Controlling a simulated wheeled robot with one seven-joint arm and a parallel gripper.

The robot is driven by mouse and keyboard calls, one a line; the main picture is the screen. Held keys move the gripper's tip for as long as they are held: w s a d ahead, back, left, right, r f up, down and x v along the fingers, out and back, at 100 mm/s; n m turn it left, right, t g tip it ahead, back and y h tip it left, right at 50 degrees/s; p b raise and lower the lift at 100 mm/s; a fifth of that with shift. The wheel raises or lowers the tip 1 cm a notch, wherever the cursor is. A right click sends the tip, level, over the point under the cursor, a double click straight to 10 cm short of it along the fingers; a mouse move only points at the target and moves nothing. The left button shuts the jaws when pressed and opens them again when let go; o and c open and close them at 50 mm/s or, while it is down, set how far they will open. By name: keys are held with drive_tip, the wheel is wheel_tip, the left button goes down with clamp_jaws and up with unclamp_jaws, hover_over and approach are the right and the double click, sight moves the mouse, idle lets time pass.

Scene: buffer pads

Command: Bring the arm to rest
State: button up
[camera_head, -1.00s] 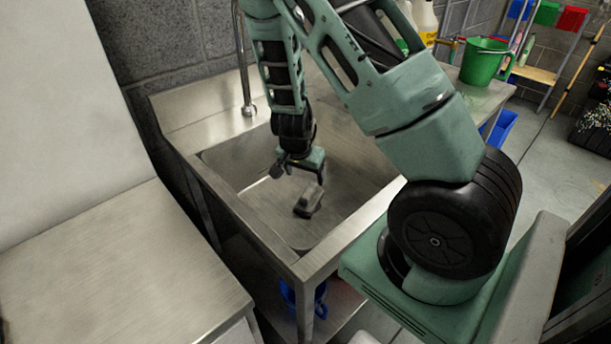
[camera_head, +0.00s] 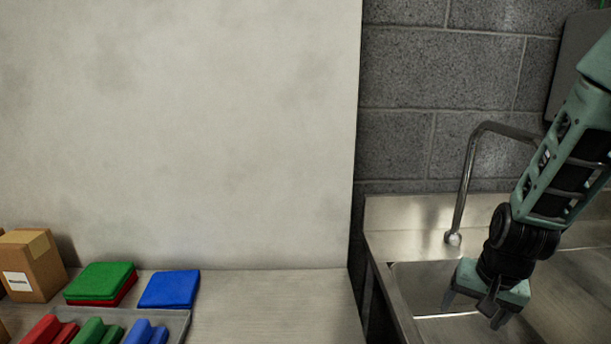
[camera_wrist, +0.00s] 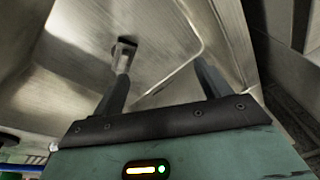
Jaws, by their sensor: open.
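My gripper (camera_head: 473,309) is at the lower right of the head view, pointing down over the metal sink (camera_head: 402,305). Its two fingers are spread apart. The wrist view also shows my gripper (camera_wrist: 162,75) open, with nothing between the fingers. My arm (camera_head: 565,160) reaches in from the right edge of the head view. A small grey block (camera_wrist: 124,50) shows beyond the left finger in the wrist view, seemingly on the sink floor. In the head view it cannot be seen.
A tall faucet (camera_head: 466,185) stands close left of my arm. A worktop (camera_head: 270,305) left of the sink holds green (camera_head: 100,279) and blue (camera_head: 170,288) pads, a tray (camera_head: 178,325) of coloured pieces and a cardboard box (camera_head: 33,264). A grey block wall (camera_head: 430,90) is behind.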

drive_tip(key=s+a+r+n, duration=0.4)
drive_tip(key=s+r+n, duration=0.2)
drive_tip(key=r+n, duration=0.15)
drive_tip(key=s+a+r+n+g, duration=0.1)
drive_tip(key=s+a+n, duration=0.2)
drive_tip(key=s+a, duration=0.3)
drive_tip(key=s+a+r+n+g+p, duration=0.1)
drive_tip(key=s+a+r+n, duration=0.1)
drive_tip(key=s+a, duration=0.5)
drive_tip(key=a+n, duration=0.1)
drive_tip(key=a, duration=0.3)
drive_tip(key=shift+a+r+y, duration=0.15)
drive_tip(key=shift+a+y, duration=0.15)
drive_tip(key=shift+a, duration=0.05)
